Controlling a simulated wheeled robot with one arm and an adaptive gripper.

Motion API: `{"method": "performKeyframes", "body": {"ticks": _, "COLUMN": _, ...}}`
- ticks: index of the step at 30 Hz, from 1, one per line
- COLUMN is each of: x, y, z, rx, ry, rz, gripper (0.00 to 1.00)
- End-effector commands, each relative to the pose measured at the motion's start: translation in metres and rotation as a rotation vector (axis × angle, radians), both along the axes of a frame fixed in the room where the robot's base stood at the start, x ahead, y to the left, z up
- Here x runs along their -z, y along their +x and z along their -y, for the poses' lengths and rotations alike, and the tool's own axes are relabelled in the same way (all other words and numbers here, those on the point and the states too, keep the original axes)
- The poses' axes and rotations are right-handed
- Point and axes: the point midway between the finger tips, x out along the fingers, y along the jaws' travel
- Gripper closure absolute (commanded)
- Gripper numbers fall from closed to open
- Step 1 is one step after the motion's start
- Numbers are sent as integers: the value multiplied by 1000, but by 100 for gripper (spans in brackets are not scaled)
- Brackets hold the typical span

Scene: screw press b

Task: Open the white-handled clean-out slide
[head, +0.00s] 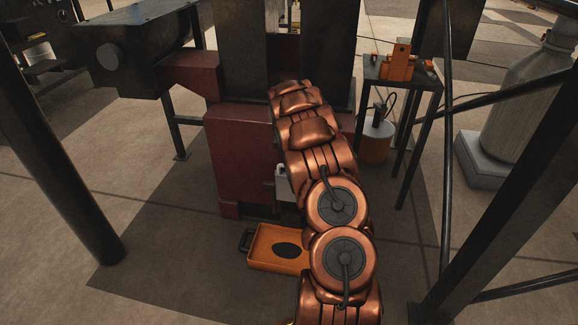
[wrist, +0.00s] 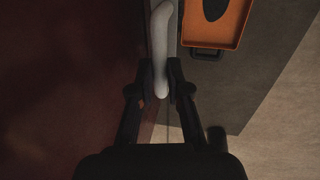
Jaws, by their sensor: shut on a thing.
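The white handle (wrist: 161,42) of the clean-out slide runs lengthwise through the upper middle of the wrist view. My gripper (wrist: 161,80) is shut on its near end, with one dark finger on each side. In the head view a small pale piece (head: 282,183) shows at the front of the dark red press body (head: 240,160), just left of my arm. It may be part of the slide or its handle. My arm hides the gripper and most of the slide in that view, and I cannot tell how far the slide is open.
An orange tray (head: 262,260) with a dark oval patch lies on the floor below the press front; it also shows in the wrist view (wrist: 232,28). A dark post (head: 50,160) stands left. A small table (head: 400,75) with orange items stands right. Floor left of the tray is clear.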

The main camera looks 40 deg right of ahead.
Motion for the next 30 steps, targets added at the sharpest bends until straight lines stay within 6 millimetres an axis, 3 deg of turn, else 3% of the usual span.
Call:
{"method": "performKeyframes", "body": {"ticks": 8, "x": -1, "y": 1, "z": -1, "rx": 0, "ry": 0, "rz": 2, "gripper": 100}}
{"method": "performKeyframes", "body": {"ticks": 9, "x": -1, "y": 1, "z": -1, "rx": 0, "ry": 1, "rz": 2, "gripper": 82}}
{"method": "performKeyframes", "body": {"ticks": 16, "x": -1, "y": 0, "z": 0, "rx": 1, "ry": 1, "rz": 1, "gripper": 59}}
{"method": "performKeyframes", "body": {"ticks": 25, "x": -1, "y": 0, "z": 0, "rx": 1, "ry": 0, "rz": 0, "gripper": 59}}
{"method": "performKeyframes", "body": {"ticks": 30, "x": -13, "y": -1, "z": -2, "rx": 0, "ry": -1, "rz": 1, "gripper": 59}}
